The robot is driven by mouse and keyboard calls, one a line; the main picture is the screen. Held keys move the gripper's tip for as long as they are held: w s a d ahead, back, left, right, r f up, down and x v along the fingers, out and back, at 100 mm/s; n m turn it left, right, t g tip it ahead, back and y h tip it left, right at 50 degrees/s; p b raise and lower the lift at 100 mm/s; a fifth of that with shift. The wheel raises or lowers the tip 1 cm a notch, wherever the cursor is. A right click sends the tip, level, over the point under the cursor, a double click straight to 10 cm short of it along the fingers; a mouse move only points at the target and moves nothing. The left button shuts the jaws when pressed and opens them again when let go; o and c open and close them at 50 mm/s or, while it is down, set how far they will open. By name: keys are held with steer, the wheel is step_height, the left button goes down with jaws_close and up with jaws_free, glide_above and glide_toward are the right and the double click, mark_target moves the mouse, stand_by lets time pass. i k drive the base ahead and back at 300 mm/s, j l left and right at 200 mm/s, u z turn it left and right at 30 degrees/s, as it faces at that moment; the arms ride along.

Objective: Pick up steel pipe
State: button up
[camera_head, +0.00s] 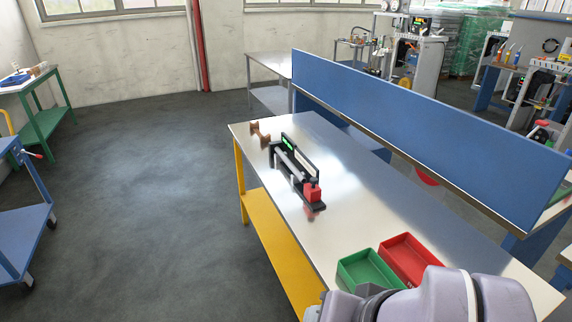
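A black dispenser frame (312,206) stands on the steel-topped workbench. It has a green part at its far end and a red block at its near end. A grey bar (288,162), which looks like the steel pipe, lies lengthwise in the frame. The frame's upper rail partly covers it, and I cannot tell whether there is more than one. Links of my arm fill the bottom right, over the near end of the bench. My gripper's fingers do not show.
A green bin (366,268) and a red bin (408,258) sit side by side near my arm. A brown bone-shaped piece (260,132) lies at the bench's far left corner. A tall blue panel (420,130) runs behind the bench. The bench top between dispenser and bins is clear.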

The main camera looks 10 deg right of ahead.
mark_target(297, 173)
steer(key=i+j+z, duration=0.1)
steer(key=i+j, duration=0.45)
steer(key=j, duration=0.15)
steer(key=i+j+z, duration=0.15)
steer(key=i+j, duration=0.4)
steer(key=j, duration=0.2)
steer(key=i+j+z, duration=0.15)
steer(key=j, duration=0.25)
steer(key=i+j, duration=0.3)
steer(key=i+l+z, duration=0.1)
steer(key=i+z, duration=0.2)
steer(key=i, duration=0.6)
